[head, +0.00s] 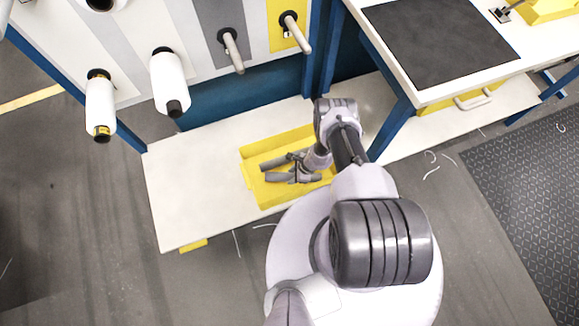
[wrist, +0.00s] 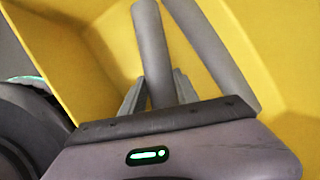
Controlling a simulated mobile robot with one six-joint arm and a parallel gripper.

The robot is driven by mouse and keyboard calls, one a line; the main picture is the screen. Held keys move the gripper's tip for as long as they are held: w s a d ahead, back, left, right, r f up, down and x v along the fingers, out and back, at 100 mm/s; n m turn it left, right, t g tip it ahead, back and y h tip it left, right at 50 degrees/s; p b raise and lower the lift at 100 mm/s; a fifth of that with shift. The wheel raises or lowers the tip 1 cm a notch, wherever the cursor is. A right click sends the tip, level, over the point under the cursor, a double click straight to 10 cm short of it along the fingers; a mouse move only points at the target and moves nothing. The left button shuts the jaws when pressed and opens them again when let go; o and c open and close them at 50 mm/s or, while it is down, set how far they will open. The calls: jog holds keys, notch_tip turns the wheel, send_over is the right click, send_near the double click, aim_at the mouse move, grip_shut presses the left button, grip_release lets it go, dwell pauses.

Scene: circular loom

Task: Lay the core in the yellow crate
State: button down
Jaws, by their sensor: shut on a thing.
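The yellow crate (head: 250,172) stands on a low white shelf; its yellow walls fill the wrist view (wrist: 85,60). My gripper (head: 297,168) is down inside the crate. In the wrist view its two fingers (wrist: 158,92) are shut on a grey tube, the core (wrist: 151,45), which points away into the crate. A second grey tube (wrist: 212,50) lies to the right of it in the crate, apart from the fingers. Whether the held core touches the crate floor I cannot tell.
A blue table leg (head: 390,130) stands right of my arm, under a worktable with a dark mat (head: 440,45). The shelf's left part is clear.

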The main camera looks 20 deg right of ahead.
jog(key=shift+f, duration=0.4)
jog(key=c, duration=0.8)
grip_release()
jog(key=shift+c, duration=0.2)
jog(key=shift+r, duration=0.1)
jog(key=p+v, duration=1.1)
jog(key=v, duration=0.6)
jog(key=shift+d, duration=0.2)
jog(key=shift+s, duration=0.1)
